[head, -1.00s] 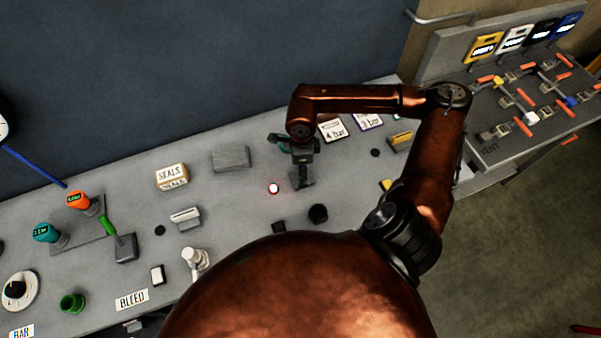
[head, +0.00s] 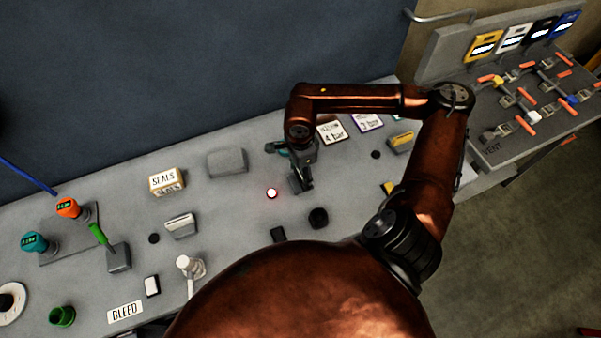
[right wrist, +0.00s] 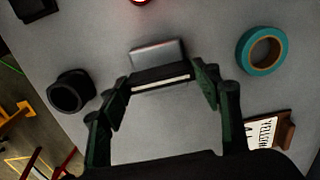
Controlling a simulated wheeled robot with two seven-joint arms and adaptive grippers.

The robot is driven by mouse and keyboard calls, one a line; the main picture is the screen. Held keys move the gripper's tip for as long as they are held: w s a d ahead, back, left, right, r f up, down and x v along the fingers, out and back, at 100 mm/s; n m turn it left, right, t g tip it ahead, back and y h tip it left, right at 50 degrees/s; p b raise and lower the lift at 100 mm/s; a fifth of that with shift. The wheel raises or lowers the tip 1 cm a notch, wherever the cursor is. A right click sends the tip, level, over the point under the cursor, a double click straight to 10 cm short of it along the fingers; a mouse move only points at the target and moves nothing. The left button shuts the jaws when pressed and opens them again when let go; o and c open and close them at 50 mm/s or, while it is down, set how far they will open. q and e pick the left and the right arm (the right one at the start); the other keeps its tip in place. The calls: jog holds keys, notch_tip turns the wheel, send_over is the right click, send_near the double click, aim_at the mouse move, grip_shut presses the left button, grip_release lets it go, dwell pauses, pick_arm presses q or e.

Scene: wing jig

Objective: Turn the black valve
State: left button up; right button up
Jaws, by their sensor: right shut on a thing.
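The black valve (right wrist: 160,77) is a dark bar with a pale stripe on a grey block, seen between my right fingers in the right wrist view. Its grey base (head: 297,186) shows just below the wrist in the head view. My right gripper (right wrist: 162,82) has one dark green finger at each end of the bar and is shut on it. In the head view the right gripper (head: 304,174) reaches down onto the valve, and hides most of the bar. My left gripper is not in view.
A lit button (head: 272,193) and a black cup (head: 318,217) stand close to the valve. A teal tape roll (right wrist: 264,51) lies beside it. A green-handled valve (head: 118,256) stands left. A sloped panel with orange handles (head: 490,150) is at right.

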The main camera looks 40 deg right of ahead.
aim_at(300, 175)
jog(key=o, duration=1.2)
jog(key=shift+c, duration=0.2)
notch_tip(300, 175, up, 12)
